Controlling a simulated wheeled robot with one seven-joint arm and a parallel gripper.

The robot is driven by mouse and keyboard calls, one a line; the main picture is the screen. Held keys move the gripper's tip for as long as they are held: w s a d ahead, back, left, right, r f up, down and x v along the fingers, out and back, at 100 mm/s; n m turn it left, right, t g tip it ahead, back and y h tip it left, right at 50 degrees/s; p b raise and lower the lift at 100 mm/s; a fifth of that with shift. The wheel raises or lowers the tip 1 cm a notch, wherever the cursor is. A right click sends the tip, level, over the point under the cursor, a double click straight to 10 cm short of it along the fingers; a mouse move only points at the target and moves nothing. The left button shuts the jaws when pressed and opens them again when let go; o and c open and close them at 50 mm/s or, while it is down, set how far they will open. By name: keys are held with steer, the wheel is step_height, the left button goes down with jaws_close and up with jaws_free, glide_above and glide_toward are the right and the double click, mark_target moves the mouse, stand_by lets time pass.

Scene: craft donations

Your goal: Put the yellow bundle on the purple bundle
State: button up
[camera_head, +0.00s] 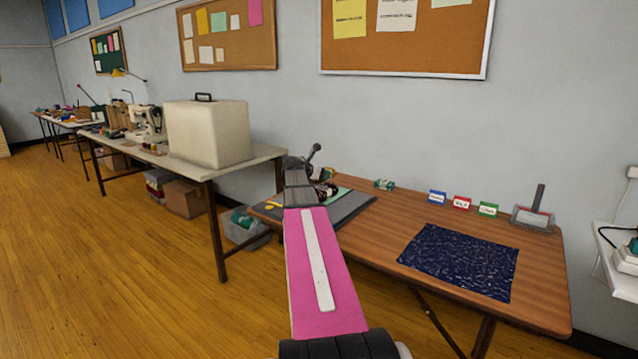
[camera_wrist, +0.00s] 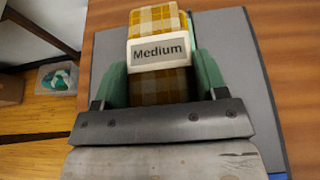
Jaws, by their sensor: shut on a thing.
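The yellow bundle (camera_wrist: 158,88), a yellow-and-brown checked folded cloth with a white band reading "Medium", sits between the two green fingers of my gripper (camera_wrist: 158,72) in the wrist view. The gripper is shut on it, and it is over a grey mat (camera_wrist: 232,60). In the head view my arm hides most of the gripper and the bundle. I cannot make out the purple bundle in either view.
In the head view the grey mat (camera_head: 352,207) lies at the left of the wooden table. A small teal bundle (camera_head: 385,184) is near the wall. A dark blue cloth (camera_head: 460,262), several small label cards (camera_head: 462,203) and a grey tool (camera_head: 534,212) are to the right.

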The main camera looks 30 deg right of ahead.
steer(key=shift+f, duration=1.8)
steer(key=o, duration=1)
steer(key=v, duration=1.2)
